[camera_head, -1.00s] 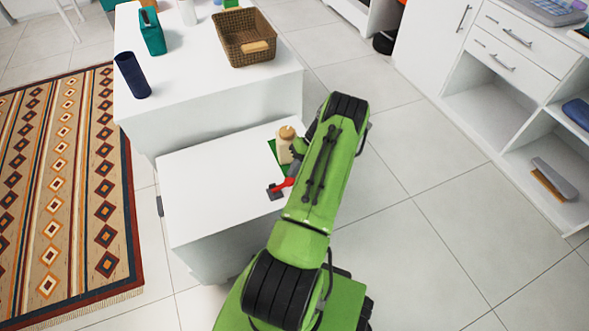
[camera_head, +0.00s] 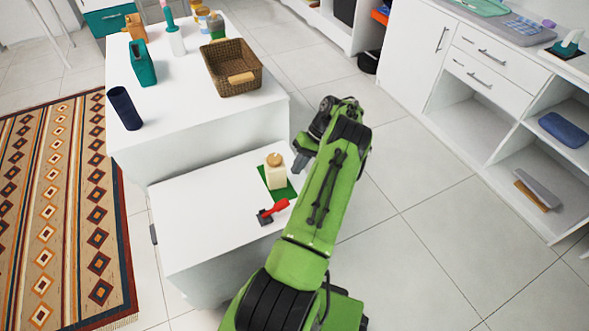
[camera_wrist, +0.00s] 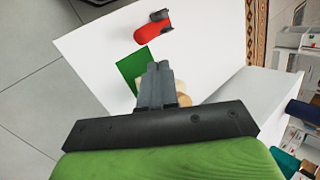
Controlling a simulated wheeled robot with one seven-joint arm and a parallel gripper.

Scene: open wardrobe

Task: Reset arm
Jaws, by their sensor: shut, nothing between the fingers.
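My gripper (camera_wrist: 157,85) is shut and empty in the wrist view, its two dark fingers together. In the head view my gripper (camera_head: 300,163) is at the right edge of the low white table (camera_head: 200,215), just beside a cream bottle with a tan cap (camera_head: 275,175). The bottle stands upright on a green mat (camera_head: 288,190). In the wrist view the green mat (camera_wrist: 130,66) shows beyond my fingers, which partly hide the bottle (camera_wrist: 183,99). A red-handled tool with a dark head (camera_head: 274,210) lies in front of the mat.
A higher white table behind holds a wicker basket (camera_head: 250,85), a dark blue cup (camera_head: 125,108), a teal container (camera_head: 143,64) and several bottles. A patterned rug (camera_head: 60,220) lies at left. White shelves (camera_head: 480,110) stand at right. Tiled floor between (camera_head: 410,200) is clear.

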